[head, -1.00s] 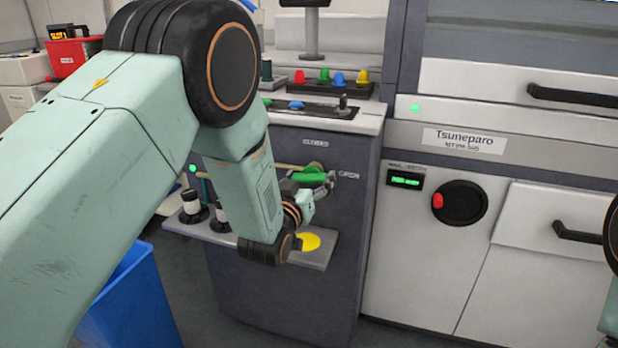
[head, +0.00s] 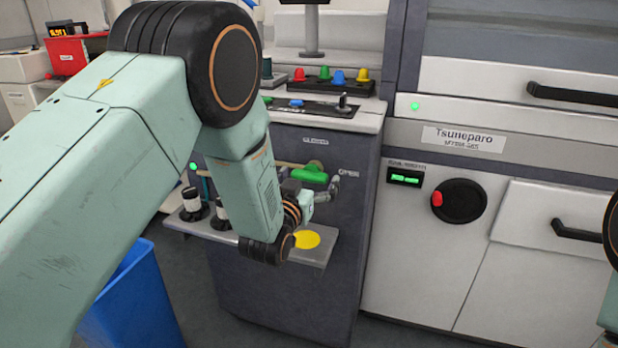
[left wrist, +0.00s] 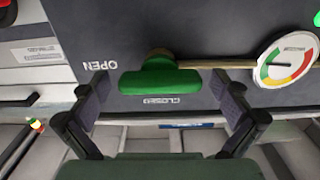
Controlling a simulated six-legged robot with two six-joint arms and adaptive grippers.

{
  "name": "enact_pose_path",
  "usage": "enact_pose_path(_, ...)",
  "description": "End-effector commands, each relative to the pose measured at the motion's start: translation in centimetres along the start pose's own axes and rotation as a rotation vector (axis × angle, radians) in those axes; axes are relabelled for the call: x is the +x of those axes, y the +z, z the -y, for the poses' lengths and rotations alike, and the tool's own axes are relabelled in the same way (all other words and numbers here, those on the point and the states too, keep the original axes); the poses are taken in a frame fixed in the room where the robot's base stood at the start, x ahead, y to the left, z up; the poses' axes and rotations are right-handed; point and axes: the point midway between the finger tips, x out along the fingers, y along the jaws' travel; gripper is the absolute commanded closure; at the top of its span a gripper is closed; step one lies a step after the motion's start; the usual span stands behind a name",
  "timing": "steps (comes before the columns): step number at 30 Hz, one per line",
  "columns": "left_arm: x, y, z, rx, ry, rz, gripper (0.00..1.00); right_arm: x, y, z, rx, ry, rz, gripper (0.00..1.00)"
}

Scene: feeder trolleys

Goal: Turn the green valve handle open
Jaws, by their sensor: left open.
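The green valve handle (head: 310,173) is on the dark front panel of the cabinet. It also shows in the left wrist view (left wrist: 160,82), lying roughly in line with the pipe, one end towards the OPEN label. The CLOSED label (head: 315,141) is above it in the head view, and the OPEN label (head: 349,174) is to its right. My left gripper (head: 328,184) is at the handle. In the left wrist view its open fingers (left wrist: 160,90) stand on either side of the handle, with gaps at both ends. My right gripper is out of view.
A gauge (left wrist: 286,60) sits on the pipe beside the handle. A shelf (head: 311,257) with a yellow disc and dark-and-white pieces juts out below. A blue bin (head: 135,305) stands at lower left. A machine with a red-knobbed dial (head: 460,201) stands at right.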

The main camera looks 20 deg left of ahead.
Motion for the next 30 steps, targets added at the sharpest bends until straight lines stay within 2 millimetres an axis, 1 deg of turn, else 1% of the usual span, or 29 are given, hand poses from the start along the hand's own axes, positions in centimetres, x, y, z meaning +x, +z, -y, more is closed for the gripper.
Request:
enact_pose_path(7,-0.2,0.0,0.0,0.0,0.0,0.0,0.0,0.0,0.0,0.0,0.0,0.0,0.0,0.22)
enact_pose_path(11,-1.3,0.0,0.0,0.0,0.001,0.001,0.0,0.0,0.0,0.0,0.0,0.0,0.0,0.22)
enact_pose_path(14,-2.9,0.0,0.0,0.0,0.001,0.003,0.0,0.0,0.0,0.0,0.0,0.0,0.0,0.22)
enact_pose_path(24,-9.0,0.0,0.0,0.001,0.0,0.002,0.0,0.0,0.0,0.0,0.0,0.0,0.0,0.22)
enact_pose_path(27,-10.4,0.1,0.0,0.0,0.0,0.003,0.0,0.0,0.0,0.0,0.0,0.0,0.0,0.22)
enact_pose_path(30,-11.3,0.0,0.0,0.0,0.0,0.002,0.0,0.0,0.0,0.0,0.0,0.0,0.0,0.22)
